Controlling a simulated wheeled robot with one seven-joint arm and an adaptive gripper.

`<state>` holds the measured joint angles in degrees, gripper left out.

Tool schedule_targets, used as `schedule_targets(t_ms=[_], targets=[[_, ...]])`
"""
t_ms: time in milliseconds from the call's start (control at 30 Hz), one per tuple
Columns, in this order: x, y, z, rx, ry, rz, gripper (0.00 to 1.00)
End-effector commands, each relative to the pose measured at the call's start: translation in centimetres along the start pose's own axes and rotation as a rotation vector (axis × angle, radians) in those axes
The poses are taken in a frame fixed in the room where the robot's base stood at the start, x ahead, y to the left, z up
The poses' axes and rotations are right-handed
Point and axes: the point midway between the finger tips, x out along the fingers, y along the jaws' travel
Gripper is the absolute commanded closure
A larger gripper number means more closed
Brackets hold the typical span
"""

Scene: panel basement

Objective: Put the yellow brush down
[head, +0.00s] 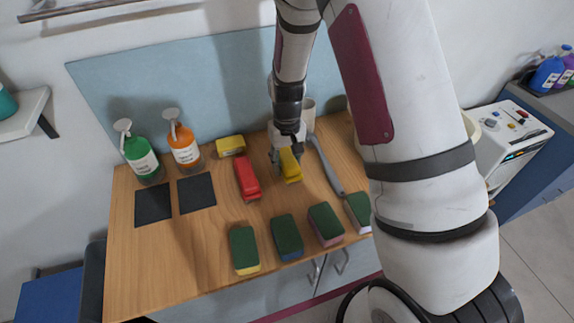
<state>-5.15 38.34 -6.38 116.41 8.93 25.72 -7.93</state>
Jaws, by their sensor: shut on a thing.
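The yellow brush (291,168) is under my gripper (286,158), toward the back middle of the wooden counter. My gripper points down and is shut on the yellow brush; its fingers hide part of it. I cannot tell whether the brush touches the counter or hangs just above it. A red brush (247,178) lies on the counter just left of it.
The wooden counter (190,255) holds several green-topped sponges (287,236) at the front. Two dark squares (153,205), a green bottle (140,157) and an orange bottle (184,148) are left. A yellow block (230,145) and a grey-handled tool (327,166) flank the brushes.

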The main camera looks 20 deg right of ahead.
Motion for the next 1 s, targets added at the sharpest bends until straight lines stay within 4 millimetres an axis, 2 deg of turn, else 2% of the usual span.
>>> schedule_targets(t_ms=[167, 567, 600, 667, 1000], targets=[[1.8, -0.1, 0.0, 0.001, 0.000, -0.001, 1.00], [2.3, 0.0, -0.1, 0.001, 0.001, -0.001, 1.00], [2.3, 0.0, -0.1, 0.000, 0.001, -0.001, 0.51], [2.3, -0.1, -0.1, 0.000, 0.001, 0.000, 0.38], [2.1, 0.0, -0.1, 0.000, 0.002, 0.000, 0.38]])
